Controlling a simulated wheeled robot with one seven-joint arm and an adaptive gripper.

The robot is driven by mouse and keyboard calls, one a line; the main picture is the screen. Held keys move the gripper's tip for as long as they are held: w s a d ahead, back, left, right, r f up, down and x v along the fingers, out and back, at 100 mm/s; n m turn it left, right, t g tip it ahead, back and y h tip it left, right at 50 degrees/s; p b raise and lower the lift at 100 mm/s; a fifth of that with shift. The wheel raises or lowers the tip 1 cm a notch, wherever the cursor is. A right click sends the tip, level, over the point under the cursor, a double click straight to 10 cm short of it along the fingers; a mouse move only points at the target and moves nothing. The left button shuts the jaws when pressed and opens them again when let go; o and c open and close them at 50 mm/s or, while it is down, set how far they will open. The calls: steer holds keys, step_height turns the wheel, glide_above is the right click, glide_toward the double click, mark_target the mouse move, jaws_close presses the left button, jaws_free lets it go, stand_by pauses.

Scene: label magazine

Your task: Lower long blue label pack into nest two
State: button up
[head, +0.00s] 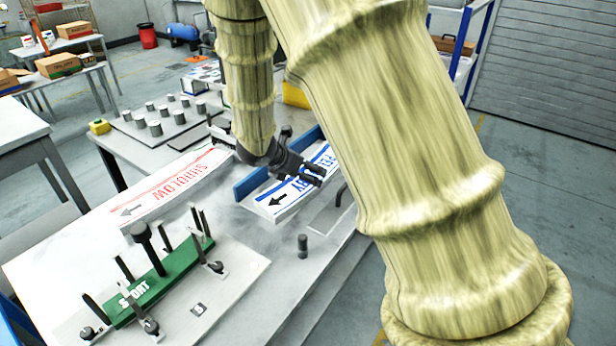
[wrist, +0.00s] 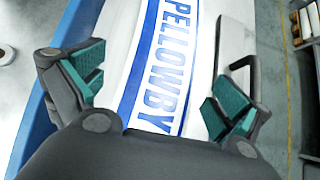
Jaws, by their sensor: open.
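The long blue label pack (head: 284,194), white with blue print reading "PELLOWBY" and a black arrow, lies along a blue side wall (head: 252,184) on the table. It fills the middle of the wrist view (wrist: 165,65). My gripper (head: 314,176) is over the pack, and in the wrist view its open teal-padded fingers (wrist: 158,90) stand one on each side of the pack. I cannot tell how close the pads are to its edges. On the table, a pale plate holds several posts around a green block marked "SHORT" (head: 150,283). Which place is nest two I cannot tell.
A long red label pack (head: 172,187) lies left of my gripper. Several grey cylinders (head: 155,128) stand on a plate behind, and a small dark cylinder (head: 303,246) stands in front. A dark handle (wrist: 240,68) rises right of the pack.

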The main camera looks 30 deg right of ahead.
mark_target(312, 173)
steer(key=shift+s+d+f, duration=0.1)
steer(key=shift+s+d, duration=0.05)
steer(key=shift+d, duration=0.3)
steer(key=x, duration=0.3)
steer(key=shift+w+f+p, duration=0.2)
steer(key=shift+p, duration=0.1)
steer(key=shift+s+r, duration=0.15)
steer(key=shift+s, duration=0.05)
steer(key=shift+w, duration=0.1)
steer(key=c, duration=1.3)
step_height(312, 173, up, 10)
steer(key=shift+f, duration=0.1)
